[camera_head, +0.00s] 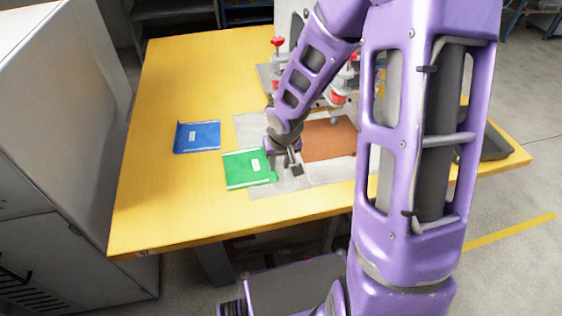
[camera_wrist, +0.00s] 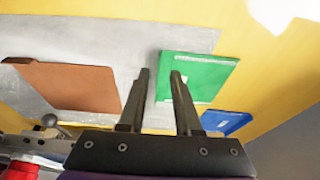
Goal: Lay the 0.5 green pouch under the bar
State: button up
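The green pouch (camera_head: 240,170) lies flat near the table's front edge, its right end overlapping a grey sheet; it has a small white label. It also shows in the wrist view (camera_wrist: 208,76). My gripper (camera_head: 291,166) is at the pouch's right end. In the wrist view my gripper (camera_wrist: 161,72) has its fingers apart, with the pouch's near edge between them and one finger over the pouch. I cannot tell whether they touch it. The welder (camera_head: 277,60) with red knobs stands behind my arm, which hides much of it; I cannot make out the bar clearly.
A blue pouch (camera_head: 197,137) lies to the left of the green one. A brown pad (camera_head: 325,140) lies on the grey sheet (camera_head: 262,186) right of my gripper. A dark tray (camera_head: 495,147) is at the table's right. The yellow table's left part is clear.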

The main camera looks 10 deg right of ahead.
aim_at(278, 173)
jog(key=b+x, duration=0.3)
jog(key=x, duration=0.1)
jog(key=shift+f, duration=0.3)
jog(key=shift+w+f, duration=0.3)
jog(key=shift+f, duration=0.4)
grip_shut()
jog(key=shift+r, duration=0.2)
jog(key=shift+r+p, duration=0.45)
jog(key=shift+p, duration=0.15)
